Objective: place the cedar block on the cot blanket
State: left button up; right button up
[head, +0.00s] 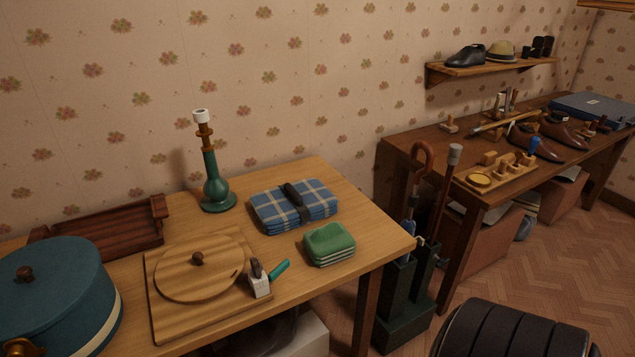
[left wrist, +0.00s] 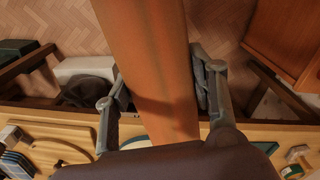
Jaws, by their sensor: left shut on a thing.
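The cedar block (left wrist: 150,45) is a long orange-brown wooden piece in the left wrist view, filling the middle of the picture. My left gripper (left wrist: 160,85) is shut on it, with one grey finger on each side. The block's lower end is hidden behind the dark part of my wrist. In the head view a folded blue plaid blanket (head: 272,213) with a dark strap lies on the near table. A smaller folded green cloth (head: 328,249) lies in front of it. I cannot tell which is the cot blanket. My left gripper and the block do not show in the head view. My right gripper is not in view.
The near table (head: 366,250) also bears a green bottle-like stand (head: 213,185), a wooden tray (head: 105,232), a round lid on a board (head: 165,314) and a blue round box (head: 62,300). A dark umbrella stand (head: 405,300) is right of it. A dark ribbed object (head: 510,335) is at bottom right.

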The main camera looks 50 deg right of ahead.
aim_at(292, 189)
jog(key=i+l+z, duration=0.1)
jog(key=z, duration=0.35)
jog(key=i+l+z, duration=0.1)
jog(key=z, duration=0.35)
jog(key=i+l+z, duration=0.15)
jog(key=z, duration=0.3)
jog(key=i+l, duration=0.2)
jog(key=i, duration=0.3)
jog(key=i+l, duration=0.2)
jog(key=i, duration=0.35)
